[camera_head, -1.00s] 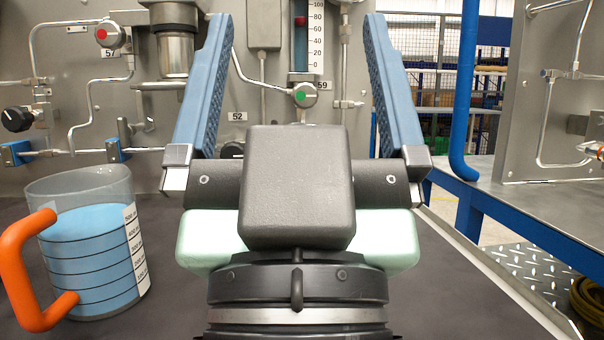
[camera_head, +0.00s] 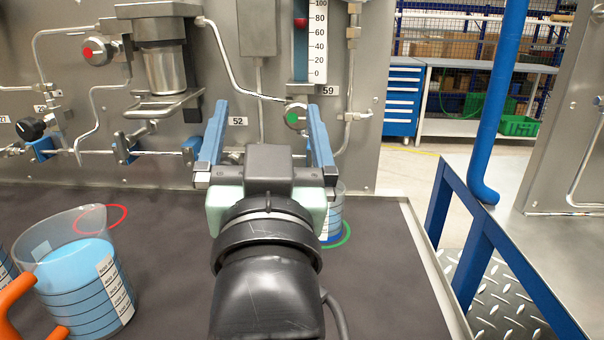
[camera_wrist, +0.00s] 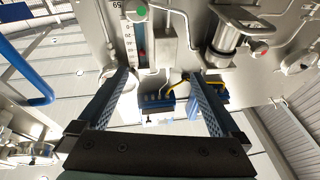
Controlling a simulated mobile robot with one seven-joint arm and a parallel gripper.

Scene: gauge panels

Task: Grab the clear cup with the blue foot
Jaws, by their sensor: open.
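A clear cup (camera_head: 336,212) with blue at its bottom stands on the dark bench top, within or beside a green ring. My wrist and gripper hide its left part, so only a strip of its right side shows. My gripper (camera_head: 268,108) is open and empty, with its two blue fingers pointing up and forward at the panel, above and to the left of the cup. In the wrist view the open fingers (camera_wrist: 161,73) have nothing between them, and the cup does not show there.
A measuring jug (camera_head: 78,280) with blue liquid and an orange handle stands at the left, near a red ring (camera_head: 104,219). The gauge panel (camera_head: 360,150) with pipes and valves rises behind. A bench rim (camera_head: 425,250) runs along the right. The bench between jug and wrist is clear.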

